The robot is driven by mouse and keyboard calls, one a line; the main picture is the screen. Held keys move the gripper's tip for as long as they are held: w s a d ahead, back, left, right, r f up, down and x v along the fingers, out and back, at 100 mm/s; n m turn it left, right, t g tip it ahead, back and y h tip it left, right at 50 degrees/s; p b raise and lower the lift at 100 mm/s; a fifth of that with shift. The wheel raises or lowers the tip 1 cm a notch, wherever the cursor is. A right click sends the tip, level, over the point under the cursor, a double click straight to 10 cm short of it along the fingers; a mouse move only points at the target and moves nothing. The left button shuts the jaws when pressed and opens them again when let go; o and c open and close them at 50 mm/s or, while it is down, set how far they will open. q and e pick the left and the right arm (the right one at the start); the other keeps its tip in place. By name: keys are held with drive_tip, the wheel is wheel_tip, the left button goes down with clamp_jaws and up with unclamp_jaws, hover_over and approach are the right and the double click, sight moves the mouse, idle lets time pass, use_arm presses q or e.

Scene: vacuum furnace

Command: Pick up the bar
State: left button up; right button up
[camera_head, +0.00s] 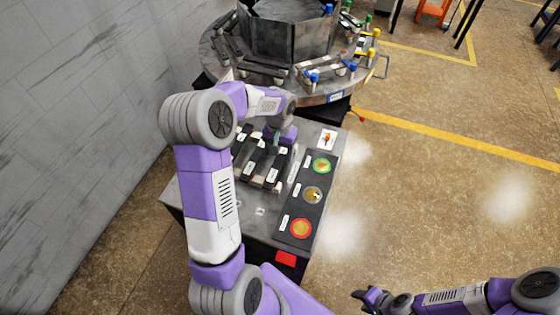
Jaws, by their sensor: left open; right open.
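Several dark bars with pale ends lie side by side on the grey table; one bar (274,171) is at the right of the group. My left arm reaches over the table from below. My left gripper (277,145) points down at the far end of the bars, close above them. Its fingers are small and partly hidden by its own wrist; it is open, and I see nothing held. Whether it touches a bar I cannot tell. My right gripper (364,298) is open and empty over the floor at the lower right, away from the table.
On the table (240,225), right of the bars, a dark panel (318,180) carries green, yellow and red round buttons. A round metal furnace platform (310,92) with colored clamps stands behind. A grey wall (85,110) is at the left. Open floor lies to the right.

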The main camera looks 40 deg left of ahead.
sight(279, 159)
use_arm(q)
wheel_tip(279, 159, down, 3)
drive_tip(key=shift+f, duration=0.1)
clamp_jaws()
idle(0.3)
drive_tip(key=shift+r, duration=0.2)
wheel_tip(279, 159, up, 10)
drive_tip(key=p, duration=0.2)
